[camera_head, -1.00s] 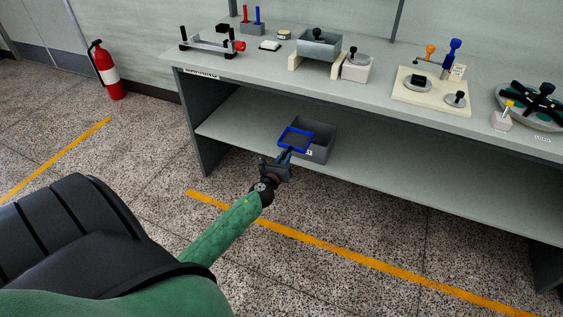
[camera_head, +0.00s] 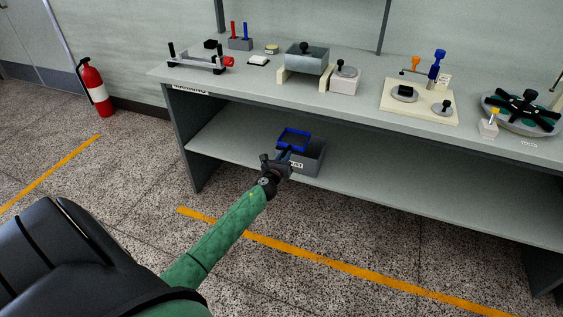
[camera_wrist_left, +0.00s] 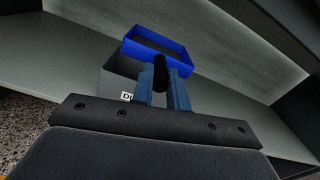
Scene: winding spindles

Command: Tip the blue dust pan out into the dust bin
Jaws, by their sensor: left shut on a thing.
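The blue dust pan (camera_head: 294,133) has a square blue rim and looks roughly level in the head view. It also shows in the left wrist view (camera_wrist_left: 158,43), beyond my fingers with its dark handle pointing back at me. My left gripper (camera_head: 284,155) is shut on the handle. The grey dust bin (camera_head: 309,160) stands on the lower shelf, with a label partly hidden by my gripper. The pan is over the bin's back-left part in the head view; its height above the bin is hard to tell. My right gripper is out of view.
The lower shelf (camera_head: 400,185) is clear right of the bin. The bench top (camera_head: 230,85) above overhangs it and carries several fixtures. A dark side panel (camera_head: 188,140) closes the bench's left end. A red fire extinguisher (camera_head: 96,88) stands by the wall.

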